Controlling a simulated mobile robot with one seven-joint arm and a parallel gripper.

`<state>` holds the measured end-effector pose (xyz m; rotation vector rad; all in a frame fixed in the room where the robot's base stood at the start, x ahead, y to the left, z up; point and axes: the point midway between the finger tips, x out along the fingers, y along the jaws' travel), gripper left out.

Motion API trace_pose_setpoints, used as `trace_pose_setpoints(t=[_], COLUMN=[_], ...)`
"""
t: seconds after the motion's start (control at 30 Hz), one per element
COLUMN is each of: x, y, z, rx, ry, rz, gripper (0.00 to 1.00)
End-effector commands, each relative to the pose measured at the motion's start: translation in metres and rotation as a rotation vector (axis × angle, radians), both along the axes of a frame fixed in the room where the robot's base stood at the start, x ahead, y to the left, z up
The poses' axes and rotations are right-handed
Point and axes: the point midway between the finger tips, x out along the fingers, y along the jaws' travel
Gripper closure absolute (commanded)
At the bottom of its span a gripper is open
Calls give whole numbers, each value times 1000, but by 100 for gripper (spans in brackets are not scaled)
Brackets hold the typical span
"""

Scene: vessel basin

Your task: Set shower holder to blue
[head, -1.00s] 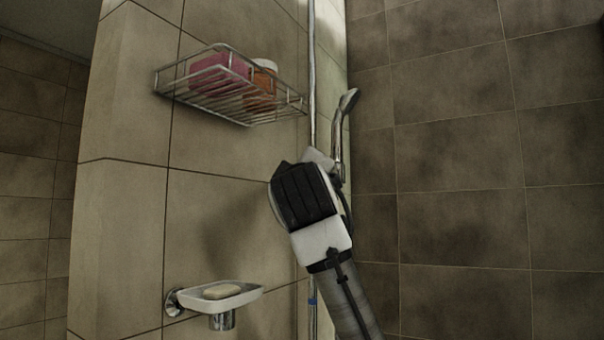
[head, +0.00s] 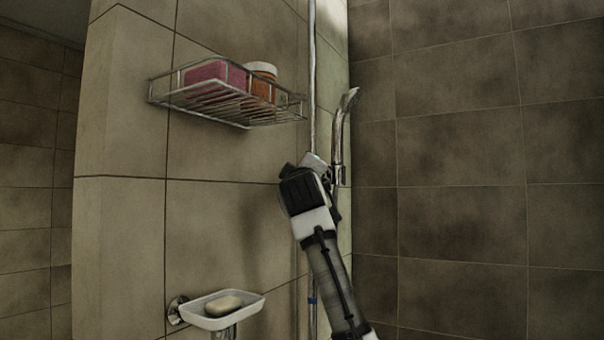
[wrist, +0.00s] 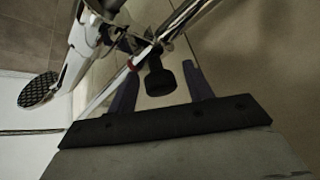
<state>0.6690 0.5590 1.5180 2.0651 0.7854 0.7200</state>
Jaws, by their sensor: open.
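The shower head (head: 347,103) hangs on a chrome handle beside the vertical chrome rail (head: 313,60). A blue band (head: 313,300) is low on the rail. In the wrist view the shower head (wrist: 38,90) is at left, and a red mark (wrist: 131,64) shows on the slanting rail. A dark round knob (wrist: 159,80), apparently the holder's, lies between the two fingers of my gripper (wrist: 158,72), which is open around it; contact cannot be told. In the head view my arm hides most of the holder and my fingers.
A wire shelf (head: 225,112) with a pink block (head: 215,73) and an orange jar (head: 262,80) is on the wall, up and left of my arm. A soap dish (head: 222,318) with soap (head: 223,305) is below left. Tiled walls stand close behind and to the right.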

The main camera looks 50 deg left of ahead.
Motion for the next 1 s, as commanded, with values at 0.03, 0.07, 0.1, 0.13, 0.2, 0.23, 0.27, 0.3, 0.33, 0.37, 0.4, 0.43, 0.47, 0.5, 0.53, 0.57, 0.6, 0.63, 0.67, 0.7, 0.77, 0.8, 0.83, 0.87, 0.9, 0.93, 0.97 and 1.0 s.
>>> trace_pose_setpoints(t=[0.03, 0.07, 0.1, 0.13, 0.2, 0.23, 0.27, 0.3, 0.33, 0.37, 0.4, 0.43, 0.47, 0.5, 0.53, 0.57, 0.6, 0.63, 0.67, 0.7, 0.77, 0.8, 0.83, 0.87, 0.9, 0.93, 0.97, 1.0], x=[0, 0, 0, 0, 0, 0, 0, 0, 0, 0, 0, 0, 0, 0, 0, 0, 0, 0, 0, 0, 0, 1, 1, 1, 1, 1, 0, 0], y=[0, 0, 0, 0, 0, 0, 0, 0, 0, 0, 0, 0, 1, 1, 1, 1, 1, 1, 1, 1, 1, 1, 1, 2, 2, 2, 2, 2], z=[0, 0, 0, 0, 0, 0, -1, -1, -1, -1, -1, -1, -1, -2, -2, -2, -2, -3, -4, -5, -9, -12, -15, -18, -23, -27, -31, -38], rx=[0, 0, 0, 0, 0, -1, -1, -1, -2, -2, -1, -2, -2, -2, -3, -3, -2, -3, -3, -3, -3, -4, -4, -5, -4, -4, -4, -5], ry=[0, 0, 0, 0, 0, 0, 0, 1, 1, 1, 2, 3, 3, 3, 4, 4, 4, 5, 5, 5, 7, 7, 7, 8, 9, 8, 8, 9], rz=[0, 0, 0, 0, 0, 1, 1, 0, 0, 0, 0, 1, 1, 1, 1, 1, 1, 1, 1, 1, 1, 2, 2, 2, 2, 3, 3, 3], gripper=[49, 49, 49, 53, 62, 66, 70, 75, 79, 83, 88, 92, 96, 100, 100, 100, 100, 100, 100, 100, 100, 100, 100, 100, 100, 100, 100, 100])
